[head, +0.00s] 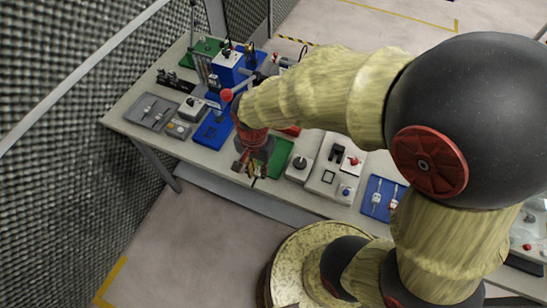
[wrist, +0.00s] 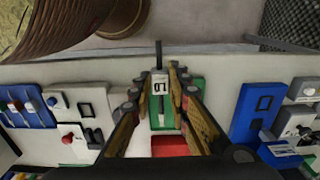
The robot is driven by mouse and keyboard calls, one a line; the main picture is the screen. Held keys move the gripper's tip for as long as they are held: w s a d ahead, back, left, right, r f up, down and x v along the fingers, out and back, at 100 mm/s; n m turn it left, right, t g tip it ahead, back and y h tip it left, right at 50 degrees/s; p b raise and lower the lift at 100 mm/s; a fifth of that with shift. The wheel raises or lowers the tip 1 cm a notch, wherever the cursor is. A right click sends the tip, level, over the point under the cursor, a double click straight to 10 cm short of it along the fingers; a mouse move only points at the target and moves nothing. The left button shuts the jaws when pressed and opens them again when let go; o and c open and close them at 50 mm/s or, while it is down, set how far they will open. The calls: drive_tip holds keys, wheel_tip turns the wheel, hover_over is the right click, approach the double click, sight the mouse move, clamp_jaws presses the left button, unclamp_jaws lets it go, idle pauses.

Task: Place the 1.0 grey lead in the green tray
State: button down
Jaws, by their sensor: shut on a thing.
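My gripper (head: 250,168) is over the near edge of the bench. In the wrist view, its two fingers (wrist: 160,84) are closed around a lead (wrist: 160,77) with a white label whose print looks like 1.0 turned over. A dark rod sticks out of the lead's far end. A green tray (head: 281,156) lies on the bench just right of my gripper in the head view. It also shows beneath and between the fingers in the wrist view (wrist: 197,86). The lead overlaps the tray in that view; its height above it is unclear. My arm hides part of the tray.
A blue tray (head: 214,130) is to the left and another blue tray (head: 380,198) with plugs is to the right. A red item (wrist: 178,146) is beside the green tray. A grey tray (head: 151,111) and several switch boxes crowd the bench. Another green surface (head: 205,47) is at the back.

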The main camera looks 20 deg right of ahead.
drive_tip(key=w+d+f, duration=0.2)
drive_tip(key=w+f, duration=0.1)
drive_tip(key=w+d+f+b, duration=0.1)
drive_tip(key=w+d+f, duration=0.1)
drive_tip(key=w+f, duration=0.1)
drive_tip(key=w+d+f+b, duration=0.1)
drive_tip(key=w+d+f, duration=0.1)
drive_tip(key=w, duration=0.3)
drive_tip(key=shift+w+d+f, duration=0.1)
drive_tip(key=shift+d+f, duration=0.05)
drive_tip(key=shift+f, duration=0.25)
drive_tip(key=shift+w+d+f, duration=0.15)
drive_tip(key=shift+w+f, duration=0.05)
drive_tip(key=shift+f, duration=0.1)
drive_tip(key=shift+w+d+f+b, duration=0.15)
drive_tip(key=shift+f+b, duration=0.25)
drive_tip(key=shift+f, duration=0.5)
drive_tip(key=shift+w+f+b, duration=0.15)
drive_tip(key=shift+f+b, duration=0.2)
drive_tip(key=shift+f, duration=0.55)
drive_tip(key=shift+f, duration=0.15)
drive_tip(key=c, duration=1.8)
unclamp_jaws()
drive_tip(key=shift+o, duration=0.6)
